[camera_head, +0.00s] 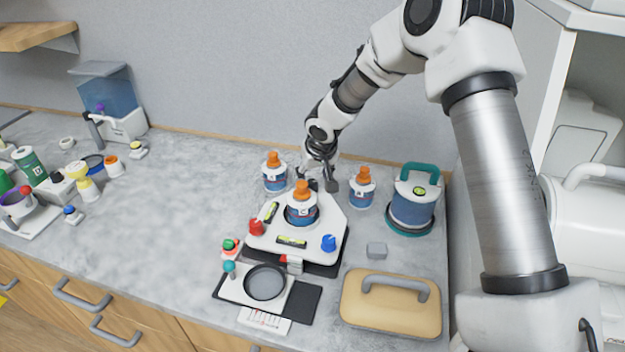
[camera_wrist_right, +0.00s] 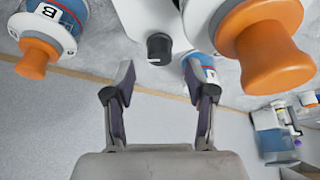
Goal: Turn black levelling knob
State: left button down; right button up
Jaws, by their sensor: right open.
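The black levelling knob (camera_wrist_right: 159,48) shows in the right wrist view, upright with a pale line on it, on the white levelling platform (camera_wrist_right: 140,14). In the head view the platform (camera_head: 325,232) carries a red knob (camera_head: 257,227), a blue knob (camera_head: 328,242) and an orange-capped bottle (camera_head: 301,205). My right gripper (camera_head: 318,183) is at the platform's back corner, around where the black knob stands. In the wrist view the right gripper (camera_wrist_right: 158,72) is open and empty, with the knob just beyond its fingertips, between their lines. My left gripper is not in view.
Orange-capped bottles stand left (camera_head: 274,174) and right (camera_head: 361,188) of the right gripper, close by. A blue canister with a teal handle (camera_head: 412,203) stands farther right. A wooden board with a grey handle (camera_head: 391,304) lies in front. The counter left of the platform (camera_head: 190,215) is clear.

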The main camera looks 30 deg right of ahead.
aim_at(312, 182)
jog(key=x, duration=0.4)
jog(key=shift+w+p, duration=0.1)
jog(key=shift+p, duration=0.25)
jog(key=shift+r, duration=0.1)
jog(key=shift+c, duration=0.7)
grip_shut()
